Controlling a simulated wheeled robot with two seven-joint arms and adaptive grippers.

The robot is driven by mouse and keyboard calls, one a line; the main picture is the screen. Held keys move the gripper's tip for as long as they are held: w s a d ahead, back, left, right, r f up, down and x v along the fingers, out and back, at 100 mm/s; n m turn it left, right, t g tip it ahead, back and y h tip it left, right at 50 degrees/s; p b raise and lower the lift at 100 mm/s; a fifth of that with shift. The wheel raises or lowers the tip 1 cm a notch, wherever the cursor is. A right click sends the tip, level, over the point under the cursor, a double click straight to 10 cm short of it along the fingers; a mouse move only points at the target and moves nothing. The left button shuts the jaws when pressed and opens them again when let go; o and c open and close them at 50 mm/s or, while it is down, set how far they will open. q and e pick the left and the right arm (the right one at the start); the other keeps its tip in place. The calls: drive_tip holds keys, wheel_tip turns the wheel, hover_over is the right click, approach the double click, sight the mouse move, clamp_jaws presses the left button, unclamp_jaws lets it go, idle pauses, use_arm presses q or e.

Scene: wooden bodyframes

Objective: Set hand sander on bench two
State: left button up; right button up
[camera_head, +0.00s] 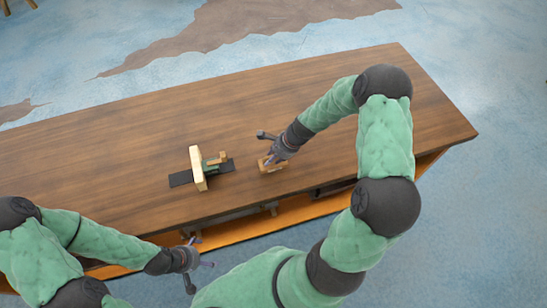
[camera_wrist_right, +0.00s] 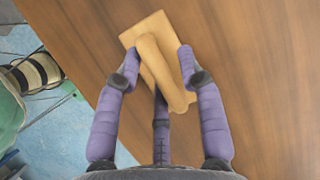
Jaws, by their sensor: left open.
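The hand sander, a light wooden plate with a rounded handle, shows in the right wrist view (camera_wrist_right: 150,55) and small on the bench in the head view (camera_head: 273,168). My right gripper (camera_head: 270,159) is right over it. In the right wrist view its purple fingers (camera_wrist_right: 159,60) stand on both sides of the handle, spread, with gaps to it. A third finger reaches below the handle. My left gripper (camera_head: 196,263) is open and empty, off the near edge of the bench. The long brown bench (camera_head: 110,140) carries the sander; I cannot tell whether it is bench two.
A wooden tool with an upright pale board (camera_head: 198,168) stands on a dark strip (camera_head: 181,180) left of the sander. An orange lower shelf (camera_head: 235,230) shows under the near edge. The bench top is bare at the left and far right.

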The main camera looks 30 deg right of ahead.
idle(0.3)
drive_tip(key=shift+r, duration=0.15)
drive_tip(key=p+v, duration=0.3)
drive_tip(key=v, duration=0.9)
drive_tip(key=shift+s, duration=0.15)
